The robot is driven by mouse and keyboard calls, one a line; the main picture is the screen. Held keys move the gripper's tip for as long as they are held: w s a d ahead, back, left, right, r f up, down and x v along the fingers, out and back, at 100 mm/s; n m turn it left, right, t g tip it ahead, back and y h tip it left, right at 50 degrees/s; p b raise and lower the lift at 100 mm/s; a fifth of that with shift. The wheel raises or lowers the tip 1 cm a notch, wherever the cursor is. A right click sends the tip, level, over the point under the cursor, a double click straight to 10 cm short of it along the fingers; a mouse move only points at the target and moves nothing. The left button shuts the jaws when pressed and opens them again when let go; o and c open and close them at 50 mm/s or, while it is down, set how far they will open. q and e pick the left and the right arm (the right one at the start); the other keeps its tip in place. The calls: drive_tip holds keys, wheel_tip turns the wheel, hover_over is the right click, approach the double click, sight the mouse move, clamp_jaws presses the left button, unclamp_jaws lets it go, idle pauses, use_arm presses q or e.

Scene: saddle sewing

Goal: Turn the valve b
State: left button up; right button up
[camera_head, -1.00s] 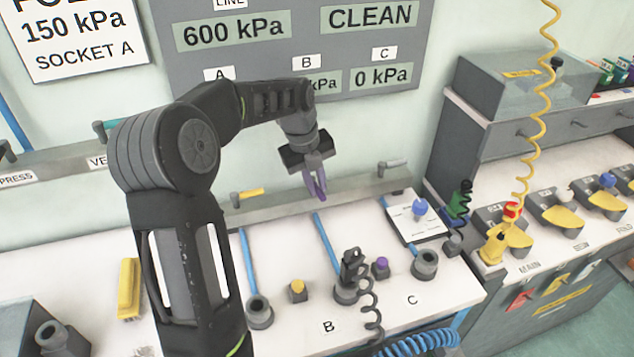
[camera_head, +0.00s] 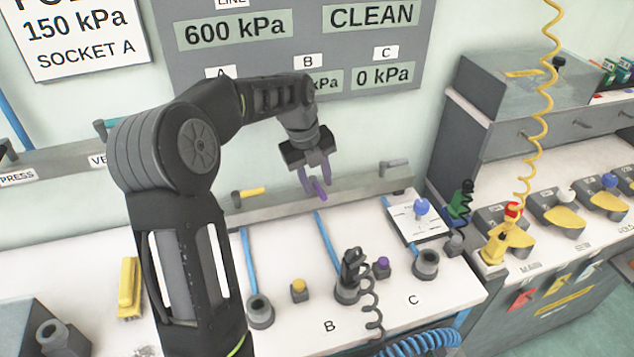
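The valve rail (camera_head: 360,190) runs along the wall behind the white bench. My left gripper (camera_head: 315,186) reaches down to the middle of this rail from above. Its two purplish fingers stand apart, with a gap between them. A small purple part, probably the handle of valve B, shows at the fingertips; the gripper hides most of it, and I cannot tell whether the fingers touch it. The yellow valve handle (camera_head: 250,192) is to its left and the grey valve handle (camera_head: 393,163) to its right. My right gripper is not in view.
A black plug (camera_head: 352,262) with a coiled cord stands in the socket by label B (camera_head: 329,326). A blue-knobbed panel (camera_head: 418,228) lies at the right. The gauge board (camera_head: 290,55) is behind my arm, its B reading partly covered.

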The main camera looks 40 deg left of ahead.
use_arm(q)
wheel_tip(320, 180, up, 7)
drive_tip(key=s, duration=0.1)
drive_tip(key=shift+a+b, duration=0.3)
drive_tip(key=shift+b, duration=0.1)
drive_tip(key=shift+s, duration=0.1)
